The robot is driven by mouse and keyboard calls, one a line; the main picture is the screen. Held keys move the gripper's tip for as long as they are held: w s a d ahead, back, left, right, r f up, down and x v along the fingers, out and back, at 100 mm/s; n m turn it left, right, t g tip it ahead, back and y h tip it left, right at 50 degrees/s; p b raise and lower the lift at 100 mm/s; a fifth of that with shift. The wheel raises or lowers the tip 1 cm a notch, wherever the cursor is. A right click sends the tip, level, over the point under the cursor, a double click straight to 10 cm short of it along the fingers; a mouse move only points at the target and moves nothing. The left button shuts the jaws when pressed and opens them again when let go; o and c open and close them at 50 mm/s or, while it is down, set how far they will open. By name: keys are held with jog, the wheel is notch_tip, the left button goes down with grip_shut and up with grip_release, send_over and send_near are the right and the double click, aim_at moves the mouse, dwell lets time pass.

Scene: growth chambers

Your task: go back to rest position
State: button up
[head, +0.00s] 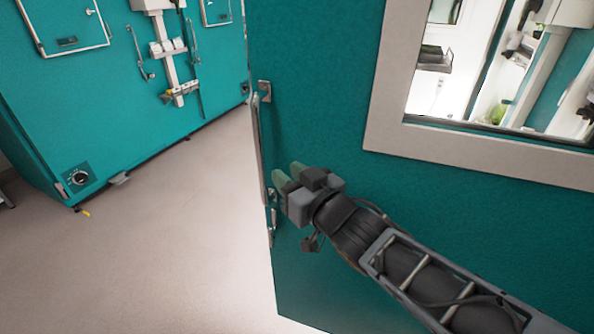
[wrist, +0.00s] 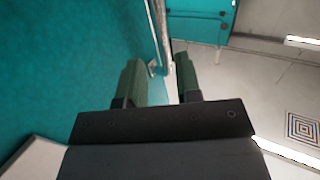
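My gripper (head: 288,174) is in front of the teal chamber door (head: 330,240), close to the door's left edge. Its two green fingers are apart, with a clear gap between them in the wrist view (wrist: 160,80). Nothing is held in the gap. A long metal handle (head: 260,150) runs along the door edge just left of the fingers. In the wrist view the handle (wrist: 156,30) shows beyond the gap; whether the fingers touch it cannot be told. My arm stretches in from the lower right.
The door stands open, with a white-framed window (head: 385,100) to the right of my gripper. Another teal chamber (head: 110,100) with handles and a dial stands at the back left. Bare pale floor (head: 170,240) lies between them. A patterned square marker (wrist: 303,128) shows at right.

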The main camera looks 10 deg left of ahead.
jog(key=shift+s+d, duration=0.2)
jog(key=shift+d, duration=0.1)
jog(key=shift+f, duration=0.1)
jog(key=s+d+f+m+g+h+p, duration=0.25)
jog(key=d+f+m+g+h, duration=0.2)
jog(key=d+f+h, duration=0.8)
jog(key=s+d+r+m+g+p, duration=0.2)
jog(key=s+d+m+g+p, duration=0.2)
jog(key=d, duration=0.6)
jog(key=shift+s+r+g, duration=0.3)
jog(key=shift+r+g, duration=0.05)
jog(key=shift+g, duration=0.1)
jog(key=shift+d, duration=0.1)
